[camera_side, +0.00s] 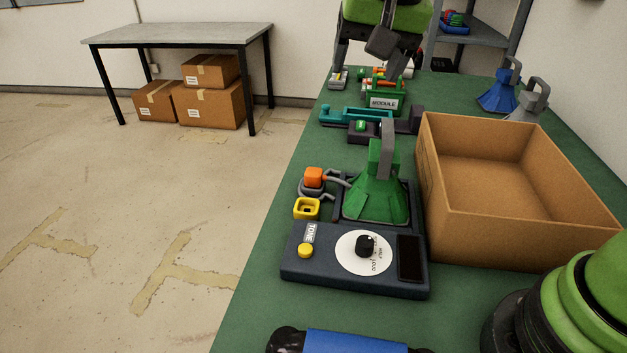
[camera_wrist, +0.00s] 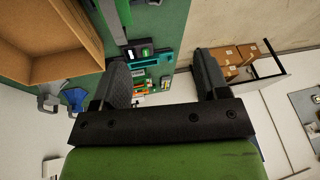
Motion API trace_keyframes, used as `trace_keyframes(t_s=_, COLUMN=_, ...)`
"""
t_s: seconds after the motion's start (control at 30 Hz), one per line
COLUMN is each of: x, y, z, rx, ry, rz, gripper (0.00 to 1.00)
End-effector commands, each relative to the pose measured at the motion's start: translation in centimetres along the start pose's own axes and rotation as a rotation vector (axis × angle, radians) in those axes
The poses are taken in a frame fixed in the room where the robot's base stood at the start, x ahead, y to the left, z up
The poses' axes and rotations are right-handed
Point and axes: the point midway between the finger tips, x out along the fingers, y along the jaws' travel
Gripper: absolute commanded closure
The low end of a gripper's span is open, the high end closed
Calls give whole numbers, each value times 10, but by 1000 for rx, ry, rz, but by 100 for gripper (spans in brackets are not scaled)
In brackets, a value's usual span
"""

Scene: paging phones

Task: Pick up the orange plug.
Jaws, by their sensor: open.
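The orange plug (camera_side: 313,177) is a small block at the left of the paging phone (camera_side: 350,257), on a coiled grey cable. A yellow square socket (camera_side: 306,208) is just in front of it. The phone has a green horn handset (camera_side: 378,190), a white dial (camera_side: 364,252) and a yellow button (camera_side: 305,251). My gripper (camera_side: 377,66) is at the far end of the bench in the side view, well away from the plug. In the wrist view my gripper (camera_wrist: 166,85) shows two dark fingers spread apart with nothing between them. I cannot make out the plug in the wrist view.
An open cardboard box (camera_side: 520,205) stands right of the phone. Blue (camera_side: 497,97) and grey horns stand at the back right. A blue item (camera_side: 355,342) lies at the front.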

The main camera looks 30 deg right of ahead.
Motion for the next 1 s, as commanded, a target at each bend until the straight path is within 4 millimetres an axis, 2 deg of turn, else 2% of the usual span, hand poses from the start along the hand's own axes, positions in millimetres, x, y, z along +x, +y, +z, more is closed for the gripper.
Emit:
trace_keyframes(t_s=0.03, x=22, y=-12, z=-3, rx=8, ry=-5, rz=32, gripper=32)
trace_keyframes(t_s=0.2, x=92, y=-42, z=-8, rx=61, ry=19, rz=122, gripper=32)
trace_keyframes(t_s=0.3, x=128, y=-53, z=-5, rx=87, ry=40, rz=162, gripper=32)
trace_keyframes(t_s=0.4, x=155, y=-59, z=-1, rx=106, ry=60, rz=189, gripper=32)
trace_keyframes(t_s=0.57, x=177, y=-62, z=4, rx=123, ry=77, rz=207, gripper=32)
trace_keyframes(t_s=0.8, x=211, y=-54, z=3, rx=127, ry=78, rz=211, gripper=32)
trace_keyframes(t_s=1.0, x=226, y=-50, z=2, rx=126, ry=78, rz=210, gripper=32)
